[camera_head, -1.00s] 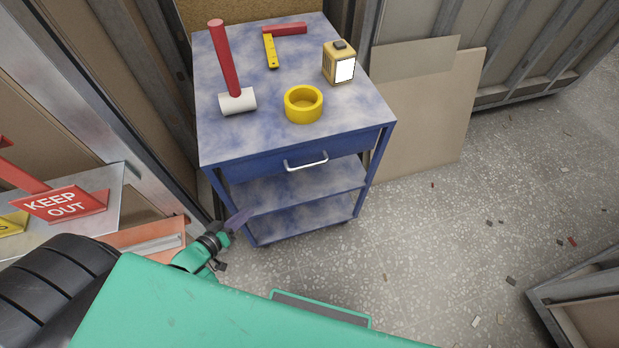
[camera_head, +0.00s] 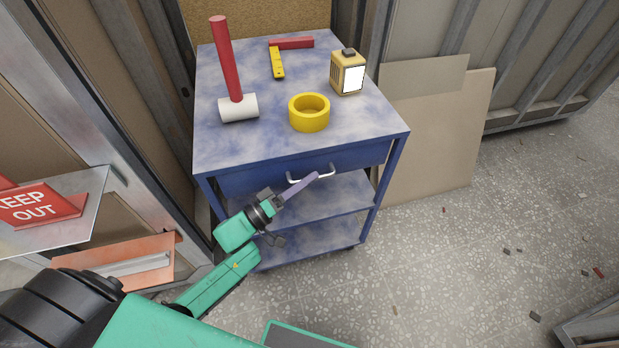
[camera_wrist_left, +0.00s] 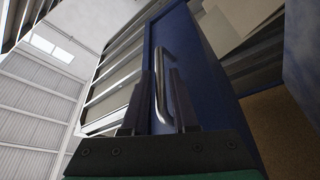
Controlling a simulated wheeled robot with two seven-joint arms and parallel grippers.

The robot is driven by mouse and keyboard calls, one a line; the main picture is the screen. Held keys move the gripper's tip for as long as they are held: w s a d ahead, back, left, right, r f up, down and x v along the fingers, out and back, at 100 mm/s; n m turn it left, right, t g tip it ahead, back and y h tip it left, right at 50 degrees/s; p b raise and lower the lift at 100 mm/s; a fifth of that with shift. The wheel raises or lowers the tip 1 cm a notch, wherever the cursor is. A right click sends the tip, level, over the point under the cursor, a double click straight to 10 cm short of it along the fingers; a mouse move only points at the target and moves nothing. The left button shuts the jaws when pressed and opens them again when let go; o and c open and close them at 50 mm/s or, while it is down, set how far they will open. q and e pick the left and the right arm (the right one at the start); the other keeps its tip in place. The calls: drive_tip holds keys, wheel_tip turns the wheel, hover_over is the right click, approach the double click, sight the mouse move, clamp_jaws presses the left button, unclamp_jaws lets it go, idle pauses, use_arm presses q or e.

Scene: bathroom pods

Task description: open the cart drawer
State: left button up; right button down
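The blue cart (camera_head: 300,140) stands ahead of me with a mottled top and two lower shelves. Its drawer (camera_head: 245,178) sits under the top and looks closed. The silver bar handle (camera_head: 327,174) is on the drawer front. My left gripper (camera_head: 312,178) reaches the handle from the lower left. In the left wrist view, the handle (camera_wrist_left: 168,85) runs between the two dark fingers of the left gripper (camera_wrist_left: 160,95); the fingers are apart, with a gap to the left finger. My right gripper is not in view.
On the cart top are a mallet (camera_head: 238,106), a yellow tape roll (camera_head: 309,113), a yellow boxy device (camera_head: 348,72) and a red-and-yellow tool (camera_head: 278,60). A metal-framed wall panel (camera_head: 110,90) is close on the left. The floor at right (camera_head: 470,240) is mostly clear, with small debris.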

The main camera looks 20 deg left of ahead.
use_arm(q)
drive_tip(key=shift+w+d, duration=0.3)
drive_tip(key=shift+w, duration=0.05)
drive_tip(key=shift+c, duration=0.4)
clamp_jaws()
idle(0.9)
